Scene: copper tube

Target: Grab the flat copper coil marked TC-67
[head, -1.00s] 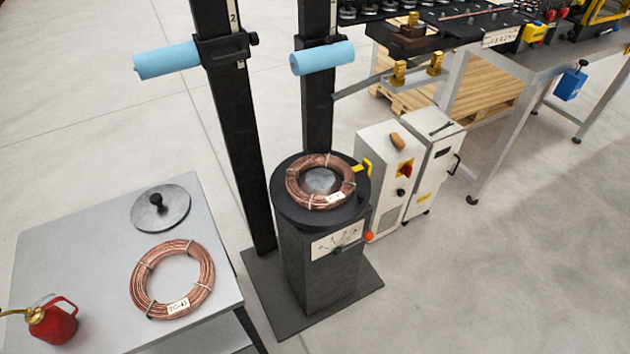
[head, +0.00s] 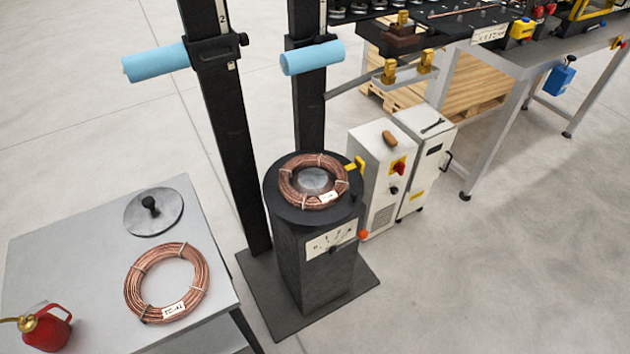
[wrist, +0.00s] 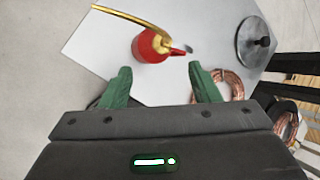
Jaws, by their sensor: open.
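One flat copper coil (head: 135,283) lies on the grey side table (head: 60,240). It has white ties and a white tag starting "TC-", whose digits I cannot read surely. A second copper coil (head: 286,186) lies on top of the black round pedestal (head: 300,262); its tag is too small to read. In the wrist view my gripper (wrist: 159,68) has its two green fingers spread, with nothing between them, above the table side. The table coil (wrist: 234,82) shows partly behind the right finger. The pedestal coil (wrist: 284,112) is partly hidden by the gripper body.
A red oil can (head: 48,332) with a brass spout stands on the table, left of the coil. A grey disc lid (head: 170,215) with a black knob lies behind it. Black posts (head: 225,130) with blue rollers rise by the pedestal. A white cabinet (head: 375,180) stands to its right.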

